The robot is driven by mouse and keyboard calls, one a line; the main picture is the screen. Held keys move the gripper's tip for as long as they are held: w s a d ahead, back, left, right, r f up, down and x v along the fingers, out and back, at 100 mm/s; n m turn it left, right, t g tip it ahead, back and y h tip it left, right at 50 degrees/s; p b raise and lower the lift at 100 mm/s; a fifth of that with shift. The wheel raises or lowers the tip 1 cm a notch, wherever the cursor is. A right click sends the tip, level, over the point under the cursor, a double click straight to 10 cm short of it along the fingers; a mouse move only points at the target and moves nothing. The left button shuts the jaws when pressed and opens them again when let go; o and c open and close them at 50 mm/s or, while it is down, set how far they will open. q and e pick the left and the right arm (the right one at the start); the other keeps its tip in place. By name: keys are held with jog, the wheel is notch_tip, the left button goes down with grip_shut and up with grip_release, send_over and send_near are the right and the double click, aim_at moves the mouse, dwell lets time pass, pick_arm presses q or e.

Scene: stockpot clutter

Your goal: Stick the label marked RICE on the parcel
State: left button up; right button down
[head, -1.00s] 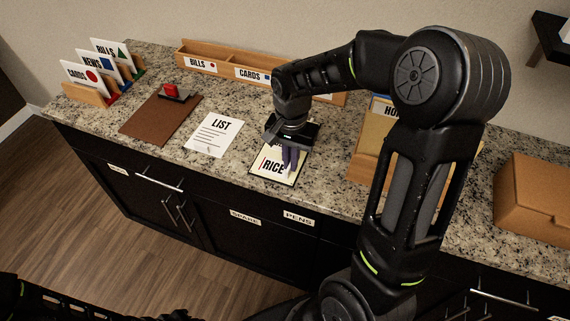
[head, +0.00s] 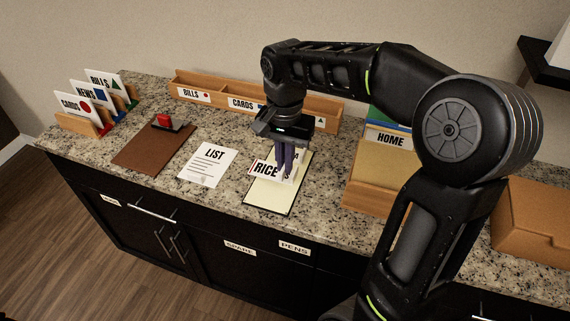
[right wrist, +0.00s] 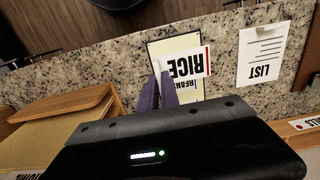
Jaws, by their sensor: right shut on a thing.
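My right gripper (head: 284,172) is shut on the white RICE label (head: 267,169), which has black letters and a red edge mark. It holds the label above a pale, dark-edged label sheet (head: 268,197) on the counter. The label also shows upside down in the right wrist view (right wrist: 186,66), by the purple fingers (right wrist: 158,92). Another label with partly hidden lettering (right wrist: 190,87) shows beside it on the sheet. A brown cardboard box (head: 530,215), which looks like the parcel, sits at the right of the counter. My left gripper is not in view.
A LIST paper (head: 207,165) and a brown board (head: 150,148) with a red-topped block lie left of the sheet. A wooden BILLS and CARDS rack (head: 215,88) stands along the wall. A wooden HOME holder (head: 368,198) stands between sheet and box.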

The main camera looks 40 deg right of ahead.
aim_at(251, 168)
dwell(0.4)
jog(key=w+a+f+n, duration=0.1)
jog(key=w+a, duration=0.1)
jog(key=w+a+f+n, duration=0.1)
jog(key=n, duration=0.1)
jog(key=w+a+f+n, duration=0.1)
jog(key=w+a+n, duration=0.1)
jog(key=shift+w+a+f, duration=0.3)
jog(key=shift+a, duration=0.05)
jog(key=w+a+f+n, duration=0.1)
jog(key=a+n, duration=0.1)
jog(key=w+a+f+n, duration=0.2)
jog(key=a, duration=0.1)
jog(key=w+a+f+n, duration=0.1)
jog(key=a+n, duration=0.1)
jog(key=shift+w+a+f, duration=0.15)
jog(key=shift+w+f, duration=0.05)
